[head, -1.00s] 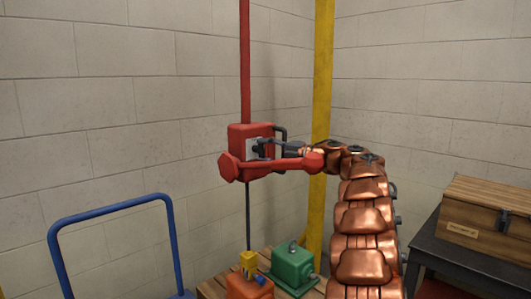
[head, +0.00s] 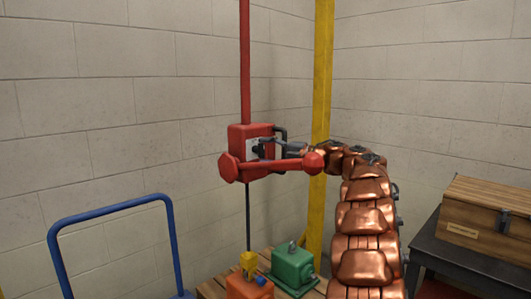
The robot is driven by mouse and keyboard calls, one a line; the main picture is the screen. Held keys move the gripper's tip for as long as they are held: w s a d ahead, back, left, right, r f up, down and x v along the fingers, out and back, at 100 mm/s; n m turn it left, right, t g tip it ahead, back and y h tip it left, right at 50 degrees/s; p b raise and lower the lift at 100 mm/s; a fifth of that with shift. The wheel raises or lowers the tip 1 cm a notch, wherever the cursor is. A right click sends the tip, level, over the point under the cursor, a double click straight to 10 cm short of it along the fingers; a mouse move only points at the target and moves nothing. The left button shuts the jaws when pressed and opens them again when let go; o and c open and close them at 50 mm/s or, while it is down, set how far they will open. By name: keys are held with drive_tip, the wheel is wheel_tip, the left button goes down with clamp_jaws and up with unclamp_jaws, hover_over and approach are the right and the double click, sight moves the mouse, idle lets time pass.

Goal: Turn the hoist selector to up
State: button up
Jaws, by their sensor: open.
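The red hoist box (head: 240,137) hangs on a red vertical bar, with a red crossbar with knobbed ends in front of it. A pale plate shows on the face of the box. My gripper (head: 259,149) is at that face, coming in from the right behind the crossbar. Its fingers are small and dark here, and it is open. The selector itself cannot be made out, as the gripper and crossbar cover part of the face. I cannot tell whether the fingers touch it.
Below, an orange motor (head: 249,287) with a yellow top and a green motor (head: 292,266) sit on a wooden pallet (head: 212,290). A blue cart handle (head: 110,207) stands at left. A yellow post (head: 321,90) rises behind. A wooden chest (head: 483,215) rests on a dark table at right.

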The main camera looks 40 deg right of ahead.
drive_tip(key=v, duration=1.1)
drive_tip(key=shift+s+d, duration=0.2)
